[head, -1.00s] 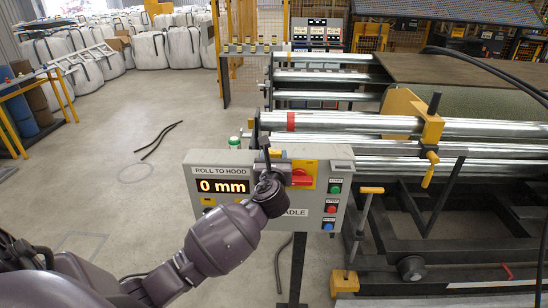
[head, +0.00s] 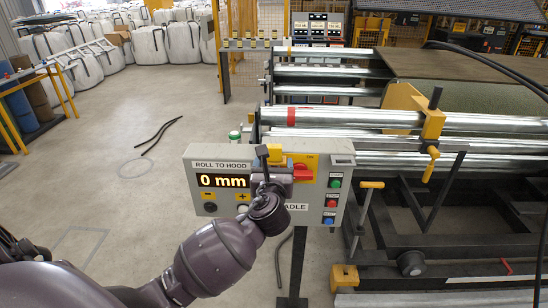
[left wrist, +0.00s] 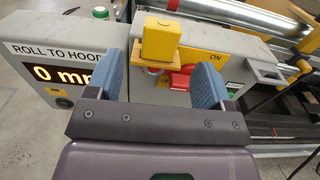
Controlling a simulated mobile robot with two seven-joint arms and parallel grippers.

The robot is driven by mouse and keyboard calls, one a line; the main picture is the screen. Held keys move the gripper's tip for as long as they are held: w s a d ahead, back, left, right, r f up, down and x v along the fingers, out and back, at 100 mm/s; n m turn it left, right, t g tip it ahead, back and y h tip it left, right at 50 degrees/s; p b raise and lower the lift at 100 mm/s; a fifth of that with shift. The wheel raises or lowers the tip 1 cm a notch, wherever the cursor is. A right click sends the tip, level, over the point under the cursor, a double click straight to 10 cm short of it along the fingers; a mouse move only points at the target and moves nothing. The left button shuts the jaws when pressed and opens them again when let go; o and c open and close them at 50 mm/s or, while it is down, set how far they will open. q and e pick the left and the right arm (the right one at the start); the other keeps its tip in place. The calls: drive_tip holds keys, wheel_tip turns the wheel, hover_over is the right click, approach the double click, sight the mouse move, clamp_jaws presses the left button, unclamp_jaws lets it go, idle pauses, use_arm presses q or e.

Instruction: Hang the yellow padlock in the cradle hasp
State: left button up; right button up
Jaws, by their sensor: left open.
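The yellow padlock (left wrist: 160,40) stands at the red switch handle (left wrist: 180,80), above a small tan ledge, in the left wrist view. In the head view its yellow body (head: 275,153) shows just above my left gripper (head: 266,170). My left gripper (left wrist: 160,78) is open, with its two blue-faced fingers apart and the padlock beyond and between their tips. No finger visibly touches it. The red handle (head: 301,172) sits on a yellow plate marked ON. The padlock's shackle and the hasp are hidden, so I cannot tell whether they are joined. My right gripper is not in view.
The grey control box (head: 345,165) has a lit 0 mm display (head: 222,181) and buttons on its right. A green-topped item (head: 235,137) is behind it. Steel rollers (head: 350,119) and a dark frame fill the right. Open floor lies to the left.

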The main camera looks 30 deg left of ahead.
use_arm(q)
drive_tip(key=shift+v, duration=2.2)
drive_tip(key=s+d+f+n+h, duration=0.1)
drive_tip(key=d+f+n+h, duration=0.3)
drive_tip(key=n, duration=0.5)
drive_tip(key=d+f+n+h, duration=0.2)
drive_tip(key=f+n+h, duration=0.35)
drive_tip(key=n, duration=0.45)
drive_tip(key=s+a+f+n+g, duration=0.1)
drive_tip(key=s+f+n+g, duration=0.2)
drive_tip(key=s+f+n, duration=0.6)
drive_tip(key=s+f, duration=0.7)
drive_tip(key=s, duration=0.3)
drive_tip(key=shift+a+f+n+g, duration=0.2)
drive_tip(key=shift+f+n+g, duration=0.2)
drive_tip(key=shift+s+a+y, duration=0.1)
drive_tip(key=shift+s+y, duration=0.05)
drive_tip(key=shift+y, duration=0.1)
